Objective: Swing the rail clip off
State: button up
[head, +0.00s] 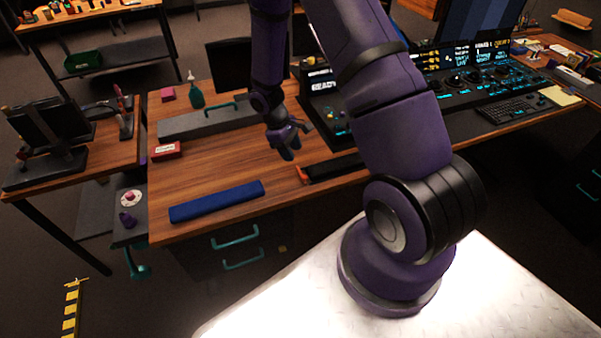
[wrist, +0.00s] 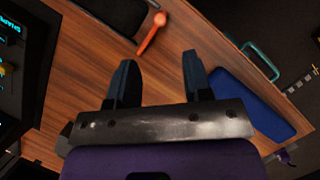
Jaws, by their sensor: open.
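An orange clip (head: 302,174) sits at the left end of a black rail (head: 338,166) near the front edge of the wooden desk. In the wrist view the clip (wrist: 152,34) is a thin orange lever with a round head, angled off the end of the dark rail (wrist: 105,14). My gripper (head: 289,152) is above the desk, behind and a little left of the clip in the head view. In the wrist view my gripper (wrist: 161,62) has its two fingers apart with nothing between them. The clip lies beyond the fingertips, apart from them.
A blue bar (head: 217,201) lies on the desk to the left and shows beside the right finger in the wrist view (wrist: 252,103). A grey long box (head: 205,123), a red box (head: 166,150) and a green bottle (head: 195,92) stand farther back. Bare wood surrounds the clip's left side.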

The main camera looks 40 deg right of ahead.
aim_at(304, 176)
jog(key=x, duration=0.9)
jog(key=shift+s+f, duration=0.2)
jog(key=shift+f, duration=0.15)
grip_shut()
